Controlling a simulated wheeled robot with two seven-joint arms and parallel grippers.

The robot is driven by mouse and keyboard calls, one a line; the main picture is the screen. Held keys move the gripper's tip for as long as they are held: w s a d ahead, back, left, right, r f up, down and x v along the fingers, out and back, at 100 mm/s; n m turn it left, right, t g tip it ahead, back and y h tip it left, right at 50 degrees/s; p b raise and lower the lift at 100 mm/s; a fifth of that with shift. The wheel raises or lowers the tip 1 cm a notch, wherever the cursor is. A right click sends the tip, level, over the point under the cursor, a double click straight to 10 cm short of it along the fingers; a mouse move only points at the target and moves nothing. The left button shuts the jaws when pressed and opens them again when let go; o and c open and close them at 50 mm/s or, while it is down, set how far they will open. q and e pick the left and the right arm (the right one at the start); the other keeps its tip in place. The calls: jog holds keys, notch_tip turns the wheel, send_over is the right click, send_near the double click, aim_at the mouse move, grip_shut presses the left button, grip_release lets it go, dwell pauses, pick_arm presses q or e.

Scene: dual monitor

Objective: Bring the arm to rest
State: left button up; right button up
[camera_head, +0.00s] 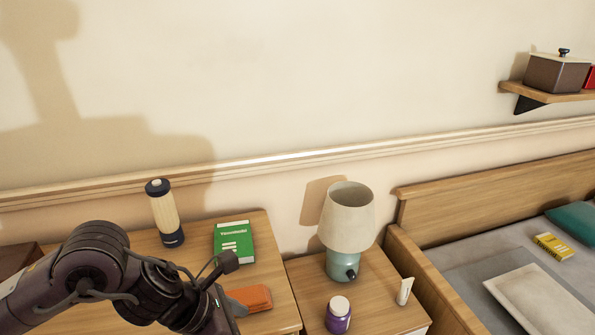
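My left arm comes in from the left edge, bends at a dark elbow and runs down to the bottom edge over the front of the wooden desk (272,258). Its wrist part is beside an orange object (257,297) on the desk; whether they touch I cannot tell. My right arm and gripper are out of view.
The nightstand (378,285) holds a lamp (347,220), a purple jar (338,316) and a small white item (405,291). A bed (455,272) and wall shelf (560,97) are right.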

pick_arm(q)
jog(key=w+d+r+n+t+h, duration=0.1)
jog(key=w+d+r+n+t, duration=0.15)
jog(key=d+n, duration=0.45)
jog(key=w+d+r+n+t+h, duration=0.1)
jog(key=d+r+n+t+h, duration=0.2)
jog(key=n, duration=0.7)
jog(key=s+a+f+n+y, duration=0.1)
jog(key=a+f+n+y, duration=0.4)
jog(key=n, duration=0.4)
jog(key=s+a+f+n+y, duration=0.1)
jog(key=a+f+n+y, duration=0.25)
jog(key=a+n, duration=0.5)
jog(key=s+a+f+n+g+y, duration=0.2)
jog(key=s+a+f+n+g, duration=0.4)
jog(key=s+f+n, duration=0.5)
jog(key=s+a+f+x, duration=0.1)
jog(key=s+x, duration=0.2)
jog(key=x, duration=1.1)
jog(key=s+x, duration=0.2)
jog(key=x, duration=1.1)
jog(key=s+a+f, duration=0.1)
jog(key=s+f, duration=0.8)
jog(key=s, duration=0.1)
jog(key=s+a+f+g, duration=0.1)
jog(key=s+a+f, duration=0.1)
jog(key=s+f, duration=0.7)
jog(key=shift+s+a+f, duration=0.3)
jog(key=shift+s, duration=0.55)
